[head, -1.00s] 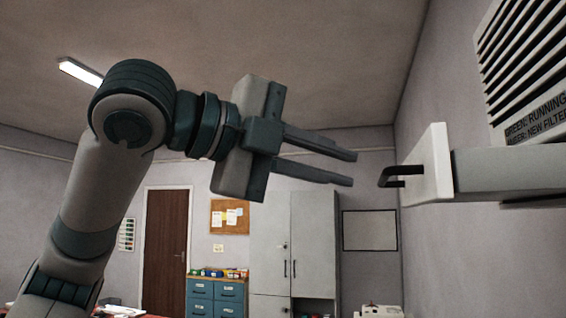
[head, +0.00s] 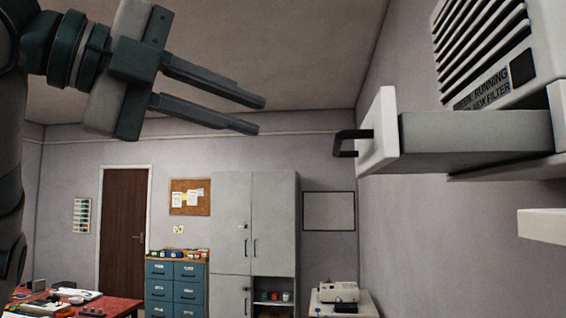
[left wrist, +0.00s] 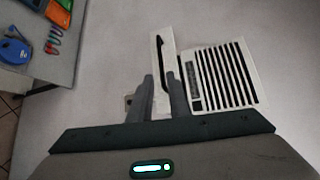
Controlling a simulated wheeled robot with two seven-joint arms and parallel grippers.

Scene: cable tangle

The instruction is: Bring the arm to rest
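My left gripper (head: 259,115) is at the upper left of the head view, its two dark fingers apart with nothing between them. To its right, a drawer (head: 475,138) with a white front plate (head: 380,130) and a black handle (head: 345,142) sticks out from the vented wall unit (head: 490,50). The fingertips are clear of the handle, up and to its left in the head view. In the left wrist view the open fingers (left wrist: 162,88) show in front of the white plate and dark handle (left wrist: 161,58). My right gripper is not in view.
A red table (head: 115,307) with papers stands at lower left. Blue drawers (head: 175,285), a grey cabinet (head: 272,225) and a white machine (head: 338,293) stand along the back. A white ledge (head: 542,226) juts in at right. The wrist view shows a bench (left wrist: 62,70) with tools.

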